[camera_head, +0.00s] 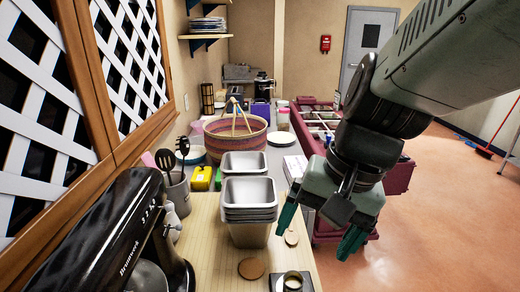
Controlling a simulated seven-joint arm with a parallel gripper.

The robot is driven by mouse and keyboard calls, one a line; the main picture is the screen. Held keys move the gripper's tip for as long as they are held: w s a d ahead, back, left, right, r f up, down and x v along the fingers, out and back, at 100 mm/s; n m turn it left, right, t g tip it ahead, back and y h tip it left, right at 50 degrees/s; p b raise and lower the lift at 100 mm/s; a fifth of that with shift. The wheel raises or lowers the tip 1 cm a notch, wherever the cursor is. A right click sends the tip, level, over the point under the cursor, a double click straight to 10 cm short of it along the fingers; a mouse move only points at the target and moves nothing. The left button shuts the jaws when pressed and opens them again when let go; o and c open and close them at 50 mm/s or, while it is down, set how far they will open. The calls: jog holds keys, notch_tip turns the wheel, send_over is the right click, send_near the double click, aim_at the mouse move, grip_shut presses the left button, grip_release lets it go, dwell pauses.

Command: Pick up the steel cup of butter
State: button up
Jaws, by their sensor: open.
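My gripper (319,230) is open and empty, with its two teal fingers spread and pointing down. It hangs at the right edge of the counter, above counter height or beside it; I cannot tell its exact depth. A small round metal-rimmed cup (293,281) with a tan inside sits on a dark square base at the bottom of the view, below and left of my gripper. It may be the steel cup of butter, but it is too small to be sure. My gripper is apart from it.
Stacked steel pans (250,205) stand left of my gripper, with another steel pan (245,163) behind. Round brown discs (251,268) lie on the wooden counter (215,262). A black mixer (125,235) fills the lower left. A woven basket (222,146) stands further back. Open floor lies right.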

jog(key=w+d+f+m+t+y, duration=0.1)
jog(key=w+d+f+m+y, duration=0.1)
jog(key=w+f+m+y, duration=0.6)
jog(key=w+d+f+m+t+y, duration=0.15)
jog(key=f+m, duration=0.45)
jog(key=f, duration=0.6)
jog(key=m+t, duration=0.4)
jog(key=m, duration=0.2)
send_near(285, 278)
jog(key=w+a, duration=0.1)
jog(key=w+a+h, duration=0.1)
jog(key=a, duration=0.1)
jog(key=shift+f, duration=0.25)
jog(key=shift+x, duration=2.65)
jog(key=shift+s+f, duration=0.1)
jog(key=shift+s, duration=0.1)
jog(key=c, duration=1.2)
